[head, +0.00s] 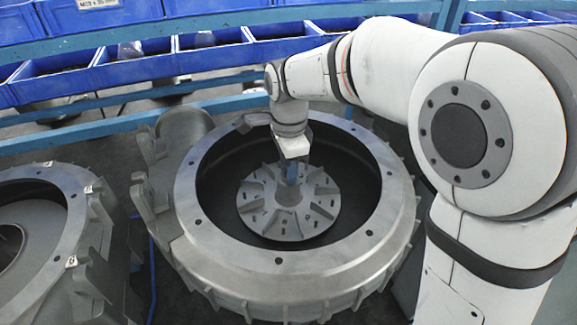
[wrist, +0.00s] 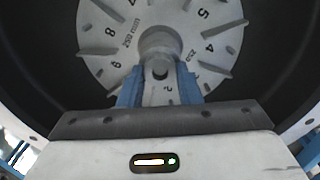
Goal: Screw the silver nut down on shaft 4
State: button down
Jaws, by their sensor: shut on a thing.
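My gripper (head: 290,181) reaches down into the round grey blower housing (head: 375,242), over the middle of the finned, numbered impeller disc (head: 262,218).
The housing rim (head: 225,260) with bolt holes surrounds my gripper. A second grey housing (head: 40,185) stands at the left. Blue parts bins (head: 130,68) line a rack behind. Inside the housing, dark open space surrounds the disc.

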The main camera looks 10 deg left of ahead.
jog(key=m, duration=0.7)
jog(key=c, duration=1.3)
grip_release()
